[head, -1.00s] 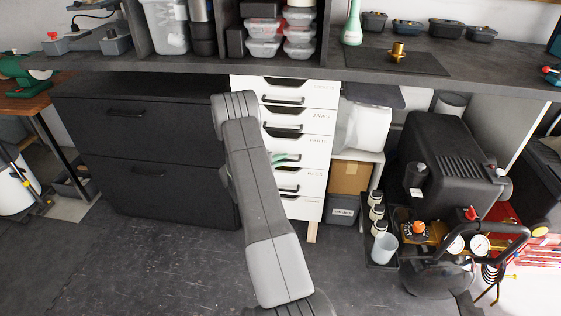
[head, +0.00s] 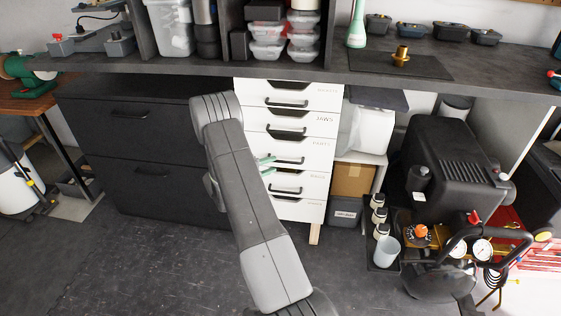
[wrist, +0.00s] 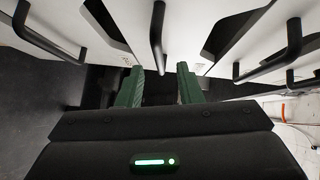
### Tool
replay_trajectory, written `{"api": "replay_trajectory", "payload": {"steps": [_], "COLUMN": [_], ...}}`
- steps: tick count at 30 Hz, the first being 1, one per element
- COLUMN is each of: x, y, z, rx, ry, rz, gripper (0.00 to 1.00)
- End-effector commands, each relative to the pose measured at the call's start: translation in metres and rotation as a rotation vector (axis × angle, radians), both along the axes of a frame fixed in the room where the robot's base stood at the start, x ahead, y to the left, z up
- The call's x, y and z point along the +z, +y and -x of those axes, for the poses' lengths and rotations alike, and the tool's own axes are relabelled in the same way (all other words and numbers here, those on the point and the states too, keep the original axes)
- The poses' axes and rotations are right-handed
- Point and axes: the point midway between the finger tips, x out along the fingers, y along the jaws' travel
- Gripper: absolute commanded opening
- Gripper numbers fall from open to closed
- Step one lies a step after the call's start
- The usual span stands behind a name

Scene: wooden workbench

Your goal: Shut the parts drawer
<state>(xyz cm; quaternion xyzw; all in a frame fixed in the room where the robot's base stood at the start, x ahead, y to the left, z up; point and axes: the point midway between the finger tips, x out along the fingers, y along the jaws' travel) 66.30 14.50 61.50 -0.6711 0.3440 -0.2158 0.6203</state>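The white drawer unit (head: 325,213) stands under the bench, its drawers stacked one above another with black bar handles. The parts drawer (head: 318,150) is near the middle, below the one labelled JAWS. I cannot tell clearly how far its front stands out. My gripper's green fingers (head: 265,162) show at the left edge of the unit, level with the parts drawer's handle (head: 290,158). In the wrist view my gripper (wrist: 160,78) has its fingers apart with nothing visible between them. A black handle (wrist: 158,35) is ahead of them, near the gap; contact is unclear.
Black cabinets (head: 150,150) stand left of the unit. A cardboard box (head: 352,180), bottles, a cup (head: 387,250) and a black compressor (head: 450,165) stand to the right. The worktop (head: 200,65) overhangs above. The dark floor (head: 140,260) in front is clear.

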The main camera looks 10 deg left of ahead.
Motion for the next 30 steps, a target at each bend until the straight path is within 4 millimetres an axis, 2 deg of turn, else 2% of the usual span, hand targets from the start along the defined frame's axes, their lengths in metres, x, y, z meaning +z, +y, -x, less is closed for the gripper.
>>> {"api": "replay_trajectory", "payload": {"steps": [1,6,12,24,30], "x": [0.003,0.006,0.008,0.008,0.005], "y": [0.011,0.035,0.05,0.052,0.043], "z": [0.009,0.032,0.046,0.049,0.041], "rx": [0.005,0.004,0.001,0.0,-0.002], "ry": [0.001,0.002,0.004,0.004,0.004], "rz": [-0.001,0.0,0.0,0.001,0.0], "gripper": [0.33,0.33,0.33,0.33,0.33]}}
